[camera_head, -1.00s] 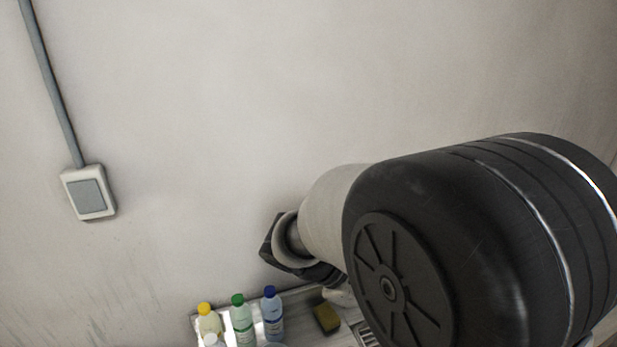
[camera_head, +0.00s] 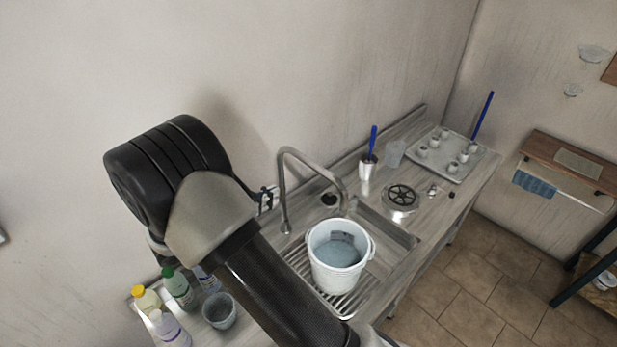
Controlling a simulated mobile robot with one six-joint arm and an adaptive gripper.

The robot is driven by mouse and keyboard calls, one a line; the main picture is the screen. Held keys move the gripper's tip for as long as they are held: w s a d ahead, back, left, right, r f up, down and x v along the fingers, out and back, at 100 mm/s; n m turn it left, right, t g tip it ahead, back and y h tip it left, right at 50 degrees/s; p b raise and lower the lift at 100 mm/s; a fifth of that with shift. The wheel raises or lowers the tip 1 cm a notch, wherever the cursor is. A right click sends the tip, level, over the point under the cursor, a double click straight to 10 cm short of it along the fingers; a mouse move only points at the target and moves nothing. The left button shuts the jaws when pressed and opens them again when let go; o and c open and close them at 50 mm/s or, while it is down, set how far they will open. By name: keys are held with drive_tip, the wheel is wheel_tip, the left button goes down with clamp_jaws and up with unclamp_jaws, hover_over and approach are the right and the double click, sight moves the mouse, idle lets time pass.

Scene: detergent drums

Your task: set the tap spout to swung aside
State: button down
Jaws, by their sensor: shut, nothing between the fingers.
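The tap (camera_head: 283,190) is a grey metal pipe standing at the back of the sink counter. Its spout (camera_head: 318,168) arches to the right and its end hangs down just behind the white bucket's rim, near the basin's left end. My gripper (camera_head: 268,194) shows only as a small dark and pale part just left of the tap's upright pipe. It is shut and empty. Most of it is hidden behind my arm, and I cannot tell whether it touches the pipe.
A white bucket (camera_head: 337,278) with bluish water stands on the ribbed drainboard, left of the basin (camera_head: 392,232). Bottles (camera_head: 178,288) and a grey cup (camera_head: 220,311) stand at the left. A brush holder (camera_head: 367,168), a round strainer (camera_head: 401,197) and a tray (camera_head: 470,163) are farther right.

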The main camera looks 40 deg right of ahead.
drive_tip(key=p+x, duration=0.3)
drive_tip(key=x, duration=1.1)
drive_tip(key=shift+d, duration=0.1)
